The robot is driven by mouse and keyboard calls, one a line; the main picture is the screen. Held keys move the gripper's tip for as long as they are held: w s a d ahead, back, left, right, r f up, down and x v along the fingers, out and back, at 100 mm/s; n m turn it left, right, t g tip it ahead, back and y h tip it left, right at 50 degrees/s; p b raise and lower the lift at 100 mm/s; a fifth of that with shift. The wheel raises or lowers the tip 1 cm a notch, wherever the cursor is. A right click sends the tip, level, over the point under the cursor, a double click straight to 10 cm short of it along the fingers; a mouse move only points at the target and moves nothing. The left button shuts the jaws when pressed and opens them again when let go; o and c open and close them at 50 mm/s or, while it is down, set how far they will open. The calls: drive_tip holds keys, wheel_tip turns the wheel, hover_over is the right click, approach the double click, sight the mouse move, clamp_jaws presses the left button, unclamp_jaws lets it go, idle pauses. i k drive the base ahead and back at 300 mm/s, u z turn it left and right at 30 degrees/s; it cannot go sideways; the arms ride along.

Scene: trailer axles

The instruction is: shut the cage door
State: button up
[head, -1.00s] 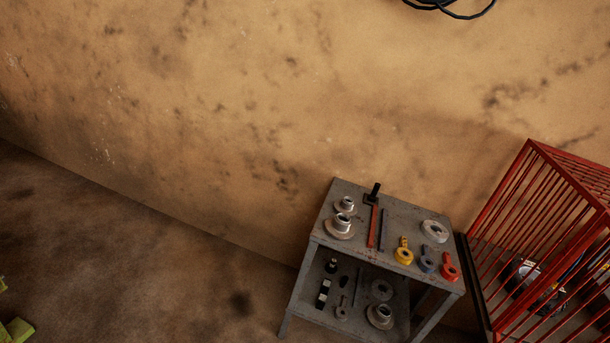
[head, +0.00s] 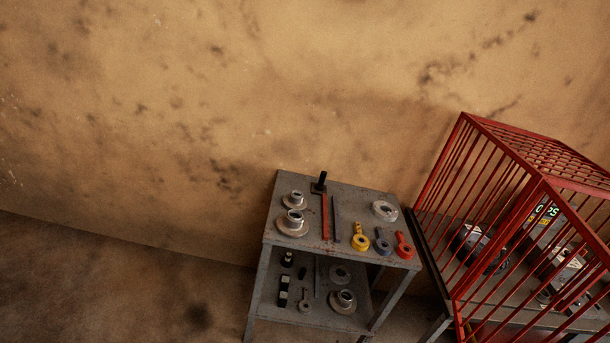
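A red barred cage (head: 500,185) stands at the right of the head view, on a grey bench. Its left side and part of its mesh top show, and the right part runs out of the picture. I cannot tell which panel is the door, or whether it is open or shut. My gripper is not in the picture.
A grey two-shelf metal stand (head: 350,190) is left of the cage, holding hubs, yellow, blue and red ring-ended parts and a red bar. A stained tan wall (head: 250,80) is behind. Bare floor (head: 110,280) lies to the left.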

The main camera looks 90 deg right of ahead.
sight(590, 238)
drive_tip(key=z, duration=1)
drive_tip(key=i, duration=0.1)
drive_tip(key=z, duration=2.65)
drive_tip(key=k, duration=0.9)
drive_tip(key=z, duration=0.2)
drive_tip(key=i, duration=0.9)
drive_tip(key=u, duration=0.1)
